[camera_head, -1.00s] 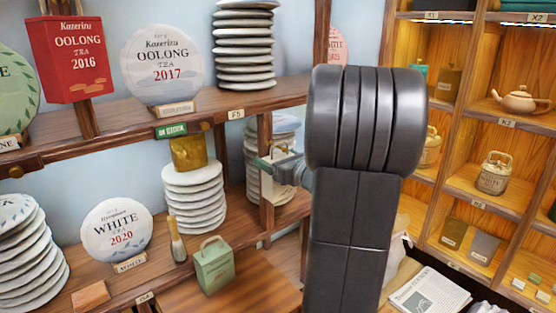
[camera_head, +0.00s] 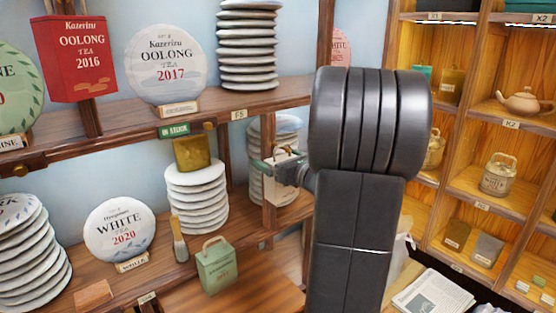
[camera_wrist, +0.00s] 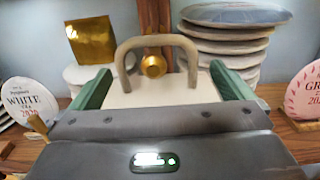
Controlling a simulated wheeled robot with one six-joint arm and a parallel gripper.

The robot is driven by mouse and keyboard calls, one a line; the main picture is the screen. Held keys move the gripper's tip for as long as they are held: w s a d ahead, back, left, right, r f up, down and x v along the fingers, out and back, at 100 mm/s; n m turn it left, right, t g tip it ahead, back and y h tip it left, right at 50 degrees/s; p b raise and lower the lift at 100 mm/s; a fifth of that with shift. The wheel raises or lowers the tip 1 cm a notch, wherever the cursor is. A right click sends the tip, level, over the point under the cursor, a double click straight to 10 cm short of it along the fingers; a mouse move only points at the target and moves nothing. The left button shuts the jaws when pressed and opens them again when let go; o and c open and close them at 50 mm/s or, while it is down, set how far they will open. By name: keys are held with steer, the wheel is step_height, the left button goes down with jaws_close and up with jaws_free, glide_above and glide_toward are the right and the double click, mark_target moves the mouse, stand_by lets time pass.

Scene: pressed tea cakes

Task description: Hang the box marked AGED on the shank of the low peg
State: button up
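My gripper (camera_wrist: 160,92) has green fingers on both sides of a pale box (camera_wrist: 158,98) with a grey-brown arched handle (camera_wrist: 124,62). It is shut on this box, held upright. Its marking faces away or is hidden, so I cannot read it. A low peg with a round brass knob (camera_wrist: 153,66) on a wooden post (camera_wrist: 152,20) shows through the handle's opening. I cannot tell whether the knob has passed through the handle. In the head view my gripper (camera_head: 276,168) and the box (camera_head: 287,162) are beside the post, partly hidden by my arm.
Stacked pale tea cakes (camera_wrist: 222,40) stand close right of the post; a gold block (camera_wrist: 91,41) sits on another stack to the left. A green handled box (camera_head: 215,268) stands on the lower wooden surface. A red box (camera_head: 80,60) hangs higher at left.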

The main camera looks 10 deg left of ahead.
steer(key=shift+d, duration=0.1)
steer(key=b+v, duration=0.3)
steer(key=v, duration=1)
steer(key=shift+s+d, duration=0.2)
steer(key=shift+s, duration=0.05)
steer(key=p+x, duration=0.3)
steer(key=x, duration=1.1)
steer(key=shift+s+d+r+p, duration=0.2)
steer(key=shift+d+r+p, duration=0.1)
steer(key=shift+f, duration=0.15)
